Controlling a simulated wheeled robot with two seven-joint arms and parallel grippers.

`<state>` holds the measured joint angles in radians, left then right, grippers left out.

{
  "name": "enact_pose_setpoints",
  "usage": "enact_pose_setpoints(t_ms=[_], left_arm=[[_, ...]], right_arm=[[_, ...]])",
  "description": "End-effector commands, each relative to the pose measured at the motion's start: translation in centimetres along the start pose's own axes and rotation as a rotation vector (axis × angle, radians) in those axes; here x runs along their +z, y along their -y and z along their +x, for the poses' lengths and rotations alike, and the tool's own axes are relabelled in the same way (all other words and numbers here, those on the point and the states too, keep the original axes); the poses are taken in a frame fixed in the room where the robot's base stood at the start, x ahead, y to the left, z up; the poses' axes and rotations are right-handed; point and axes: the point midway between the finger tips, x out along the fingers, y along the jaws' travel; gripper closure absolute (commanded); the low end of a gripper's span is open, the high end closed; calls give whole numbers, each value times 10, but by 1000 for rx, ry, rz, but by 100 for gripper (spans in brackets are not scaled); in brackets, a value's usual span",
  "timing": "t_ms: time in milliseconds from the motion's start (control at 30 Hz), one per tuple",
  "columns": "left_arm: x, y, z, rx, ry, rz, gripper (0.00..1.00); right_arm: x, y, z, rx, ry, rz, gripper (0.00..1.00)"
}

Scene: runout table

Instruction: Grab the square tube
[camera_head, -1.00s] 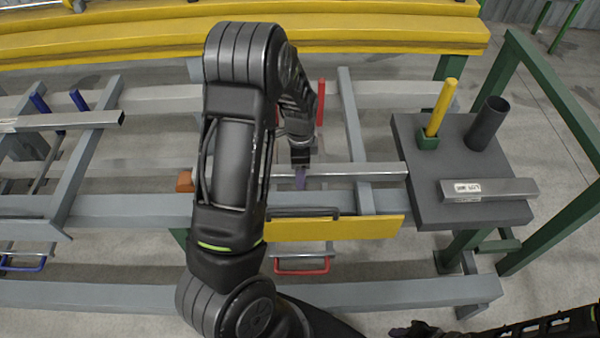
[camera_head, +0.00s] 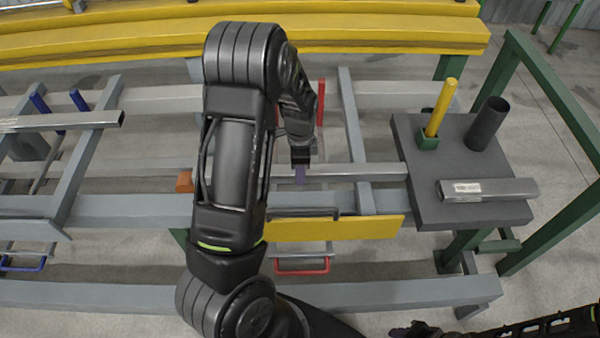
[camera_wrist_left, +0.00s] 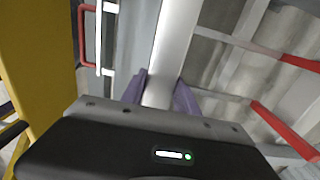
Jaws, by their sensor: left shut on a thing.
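A long silver square tube (camera_head: 360,170) lies level across the grey frame, its right end close to the dark plate. My left gripper (camera_head: 300,176) reaches down onto it from above and is shut on it. In the left wrist view the tube (camera_wrist_left: 172,50) runs between the two purple fingers of the left gripper (camera_wrist_left: 160,95), one on each side. My left arm hides the tube's left part in the head view. My right gripper (camera_head: 415,330) shows only partly at the bottom edge, and its opening cannot be made out.
A dark plate (camera_head: 410,140) at the right bears a short labelled tube (camera_head: 487,190), a dark round pipe (camera_head: 487,124) and a yellow rod (camera_head: 441,108) in a green holder. A yellow panel (camera_head: 335,229) is in front of the tube. Red posts (camera_head: 320,102) stand behind it.

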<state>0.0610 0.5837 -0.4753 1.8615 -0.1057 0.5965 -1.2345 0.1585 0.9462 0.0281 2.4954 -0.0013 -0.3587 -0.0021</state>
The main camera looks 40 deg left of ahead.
Motion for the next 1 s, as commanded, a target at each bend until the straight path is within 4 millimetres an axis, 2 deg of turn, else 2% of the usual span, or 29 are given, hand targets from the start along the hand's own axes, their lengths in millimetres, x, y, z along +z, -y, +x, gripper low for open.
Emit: enact_pose_setpoints(t_ms=[33,167,1000], left_arm=[[0,0,0,0,0,0,90],[0,0,0,0,0,0,100],[0,0,0,0,0,0,100]], right_arm=[[0,0,0,0,0,0,64],[0,0,0,0,0,0,64],[0,0,0,0,0,0,64]])
